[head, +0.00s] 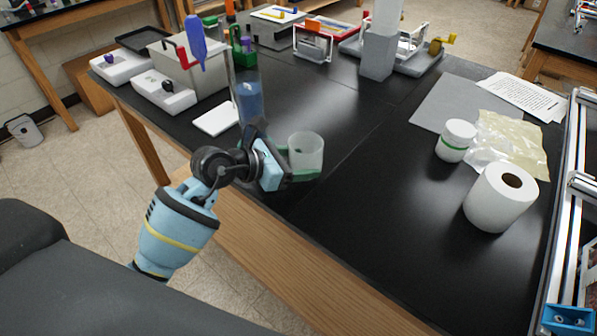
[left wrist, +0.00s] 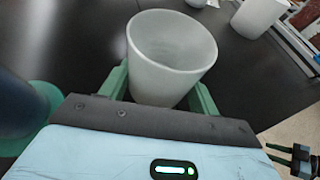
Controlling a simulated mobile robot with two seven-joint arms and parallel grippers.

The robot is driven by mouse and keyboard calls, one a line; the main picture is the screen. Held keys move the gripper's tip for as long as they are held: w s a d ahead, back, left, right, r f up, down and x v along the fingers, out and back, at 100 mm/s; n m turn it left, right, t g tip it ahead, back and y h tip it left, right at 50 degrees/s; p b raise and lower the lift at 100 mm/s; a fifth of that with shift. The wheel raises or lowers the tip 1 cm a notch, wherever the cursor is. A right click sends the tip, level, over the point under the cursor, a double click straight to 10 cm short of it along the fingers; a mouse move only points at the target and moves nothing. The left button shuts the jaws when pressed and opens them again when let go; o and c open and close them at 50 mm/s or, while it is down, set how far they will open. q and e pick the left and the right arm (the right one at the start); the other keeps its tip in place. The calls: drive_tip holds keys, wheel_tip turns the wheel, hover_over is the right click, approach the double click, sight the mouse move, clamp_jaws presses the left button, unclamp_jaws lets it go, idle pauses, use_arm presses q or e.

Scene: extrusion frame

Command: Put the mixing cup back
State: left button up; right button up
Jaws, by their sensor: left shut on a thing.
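The mixing cup, a frosted translucent tapered cup (head: 306,150), is near the table's front edge in the head view. It is upright and looks empty in the left wrist view (left wrist: 170,55). My left gripper (head: 300,174) is shut on the cup, with one green finger on each side of it (left wrist: 160,92). I cannot tell whether the cup's base touches the table.
A tall clear cylinder with blue liquid (head: 250,98) stands close behind my left gripper. A white pad (head: 216,118) lies left of it. A paper roll (head: 500,197) and a white jar (head: 456,140) stand at right. The black tabletop (head: 375,185) between is clear.

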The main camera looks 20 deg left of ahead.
use_arm(q)
drive_tip(key=shift+f, duration=1.8)
drive_tip(key=shift+f, duration=0.15)
drive_tip(key=o, duration=1)
drive_tip(key=shift+r, duration=0.3)
drive_tip(key=v, duration=1.2)
drive_tip(key=shift+f+b, duration=0.1)
drive_tip(key=shift+b, duration=0.2)
